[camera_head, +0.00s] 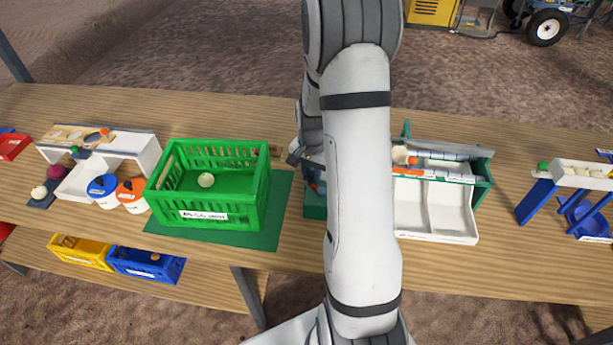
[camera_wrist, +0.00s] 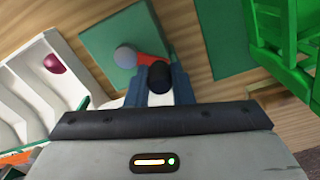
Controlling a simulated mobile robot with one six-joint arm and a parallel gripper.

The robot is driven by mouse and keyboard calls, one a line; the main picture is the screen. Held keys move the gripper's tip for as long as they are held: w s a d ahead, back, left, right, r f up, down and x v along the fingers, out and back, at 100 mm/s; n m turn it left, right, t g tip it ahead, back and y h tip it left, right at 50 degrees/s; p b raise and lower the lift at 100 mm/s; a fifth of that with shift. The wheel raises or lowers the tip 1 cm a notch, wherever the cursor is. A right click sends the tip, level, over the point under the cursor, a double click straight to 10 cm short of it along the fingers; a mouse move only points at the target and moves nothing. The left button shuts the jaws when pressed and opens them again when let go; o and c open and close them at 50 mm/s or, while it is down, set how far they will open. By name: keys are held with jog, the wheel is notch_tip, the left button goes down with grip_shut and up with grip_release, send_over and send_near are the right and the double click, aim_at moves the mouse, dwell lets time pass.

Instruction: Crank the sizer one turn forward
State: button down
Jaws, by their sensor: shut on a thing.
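The sizer (camera_head: 483,180) is a green-framed machine with white trays, right of my arm in the head view. In the wrist view its white trays (camera_wrist: 28,90) are at the left. A red crank arm (camera_wrist: 150,60) lies over a green plate, with a grey round part (camera_wrist: 125,57) at one end and a black knob (camera_wrist: 160,74) at the other. My gripper (camera_wrist: 160,88) has its blue fingers shut on the black knob. In the head view my arm hides most of the crank and gripper.
A purple onion (camera_wrist: 53,63) lies in a sizer tray. Blue (camera_head: 102,190) and orange-lidded (camera_head: 131,194) tubs stand further left.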

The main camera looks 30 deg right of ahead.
jog(key=shift+s+d+f, duration=0.1)
jog(key=shift+d, duration=0.75)
dwell(0.3)
jog(key=shift+s+d, duration=0.25)
jog(key=shift+d, duration=0.4)
jog(key=shift+s+d+b, duration=0.1)
jog(key=shift+b, duration=0.2)
jog(key=shift+s+d, duration=0.1)
jog(key=shift+d, duration=0.05)
jog(key=shift+s+d, duration=0.3)
